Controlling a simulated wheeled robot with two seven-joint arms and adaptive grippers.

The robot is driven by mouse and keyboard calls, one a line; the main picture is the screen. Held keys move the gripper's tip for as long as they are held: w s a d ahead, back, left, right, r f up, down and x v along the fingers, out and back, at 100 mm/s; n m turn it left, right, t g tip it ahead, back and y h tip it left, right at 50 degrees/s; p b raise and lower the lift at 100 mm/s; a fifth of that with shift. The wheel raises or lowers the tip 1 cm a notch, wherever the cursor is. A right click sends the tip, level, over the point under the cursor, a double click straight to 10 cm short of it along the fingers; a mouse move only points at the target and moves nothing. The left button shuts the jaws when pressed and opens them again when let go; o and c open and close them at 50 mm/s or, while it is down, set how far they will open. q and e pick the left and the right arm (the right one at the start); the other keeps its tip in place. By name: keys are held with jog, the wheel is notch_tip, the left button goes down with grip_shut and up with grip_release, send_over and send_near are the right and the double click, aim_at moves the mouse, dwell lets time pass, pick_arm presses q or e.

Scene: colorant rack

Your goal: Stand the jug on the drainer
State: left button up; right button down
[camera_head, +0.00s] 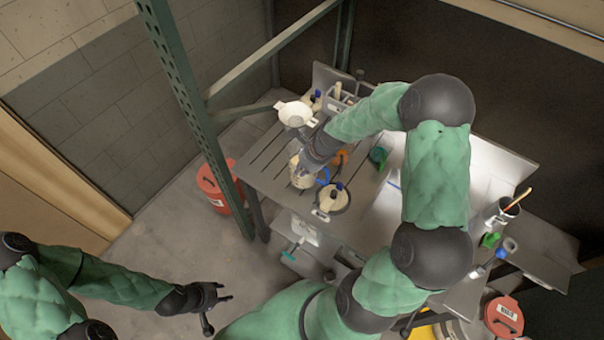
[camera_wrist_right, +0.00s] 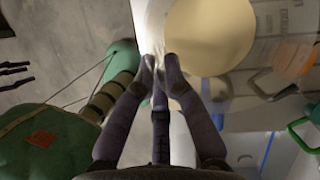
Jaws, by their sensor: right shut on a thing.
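The jug (camera_head: 302,178) is a pale, cream-coloured vessel, partly hidden behind my right gripper in the head view. My right gripper (camera_head: 308,166) is shut on it, above or at the grey slatted top (camera_head: 262,178), which looks like the drainer. I cannot tell whether the jug touches the slats. In the right wrist view, the closed fingers (camera_wrist_right: 160,62) meet at the edge of a round cream face (camera_wrist_right: 210,35), with clear, marked walls to its right. My left gripper (camera_head: 218,305) is open and empty, low over the floor at lower left.
A white strainer-like bowl (camera_head: 295,113) sits at the slatted top's back edge. A cream jar with a dark top (camera_head: 332,198) stands close to the jug. A green post (camera_head: 205,125) rises at the left. A red bucket (camera_head: 215,187) stands on the floor beyond it.

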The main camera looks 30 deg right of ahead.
jog(key=shift+w+d+f, duration=0.1)
jog(key=shift+f, duration=1.3)
jog(key=c, duration=1.3)
grip_release()
